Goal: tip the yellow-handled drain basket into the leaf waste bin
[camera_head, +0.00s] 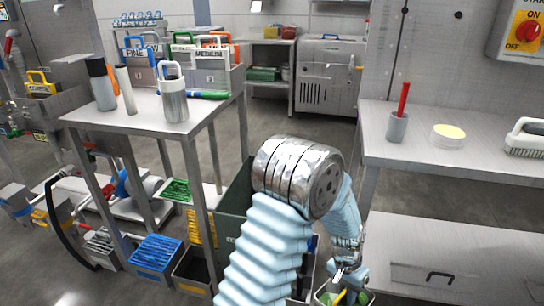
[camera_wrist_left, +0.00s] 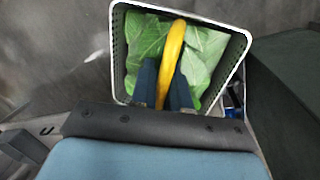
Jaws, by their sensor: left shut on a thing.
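My left gripper (camera_head: 345,274) is low at the bottom of the head view, right of centre. In the left wrist view its two dark fingers (camera_wrist_left: 164,88) are shut on the yellow handle (camera_wrist_left: 174,58) of the drain basket. The basket (camera_wrist_left: 118,50) is a grey mesh box with a pale rim, and green leaves (camera_wrist_left: 203,52) lie inside it. A small part of the basket (camera_head: 322,294) shows at the bottom edge of the head view. A tall dark green bin (camera_head: 236,192), perhaps the leaf waste bin, stands left of my arm and is partly hidden by it. My right gripper is out of view.
A steel table (camera_head: 150,112) with bottles and labelled caddies stands at the left. Blue (camera_head: 156,253) and green (camera_head: 176,190) crates are low around it. A steel counter (camera_head: 440,160) stands at the right, with a drawer unit (camera_head: 436,277) below. Open floor lies behind my arm.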

